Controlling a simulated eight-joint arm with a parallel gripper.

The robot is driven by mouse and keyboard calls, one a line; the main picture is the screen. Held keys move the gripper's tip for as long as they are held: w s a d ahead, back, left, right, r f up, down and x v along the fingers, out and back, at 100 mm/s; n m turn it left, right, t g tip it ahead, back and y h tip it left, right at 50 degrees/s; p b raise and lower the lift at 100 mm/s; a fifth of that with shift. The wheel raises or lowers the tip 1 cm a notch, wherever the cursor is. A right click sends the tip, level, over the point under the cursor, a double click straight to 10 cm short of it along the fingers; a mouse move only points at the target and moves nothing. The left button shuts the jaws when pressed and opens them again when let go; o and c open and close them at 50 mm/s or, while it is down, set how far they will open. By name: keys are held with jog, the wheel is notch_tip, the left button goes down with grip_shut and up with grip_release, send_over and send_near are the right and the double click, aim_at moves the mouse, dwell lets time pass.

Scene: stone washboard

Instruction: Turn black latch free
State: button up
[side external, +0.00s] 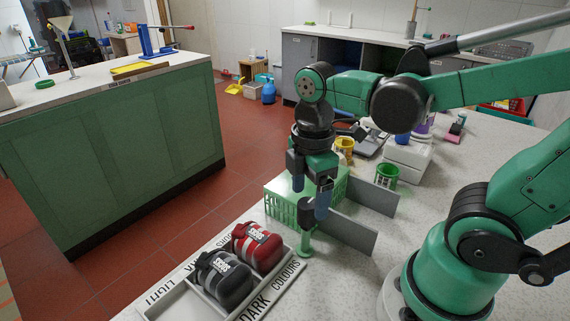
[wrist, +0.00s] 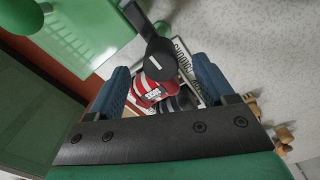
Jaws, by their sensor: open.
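The black latch (wrist: 158,62) is a flat bar with a round end, carrying a short white mark. In the wrist view it lies ahead of the space between my blue fingertips, its narrow end reaching up and left. In the side view the black latch (side external: 306,212) appears at the top of a small green post (side external: 307,242), partly hidden by my fingers. My gripper (side external: 309,195) points down just above it. In the wrist view my gripper (wrist: 161,88) is open, with nothing held between the fingers. I cannot tell whether either finger touches the latch.
A green slatted crate (side external: 283,208) stands behind the post, with grey upright panels (side external: 345,232) to its right. Yellow (side external: 345,146) and green (side external: 386,175) cups stand farther back.

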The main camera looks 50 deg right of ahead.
aim_at(309, 202)
jog(key=shift+f, duration=1.8)
grip_shut()
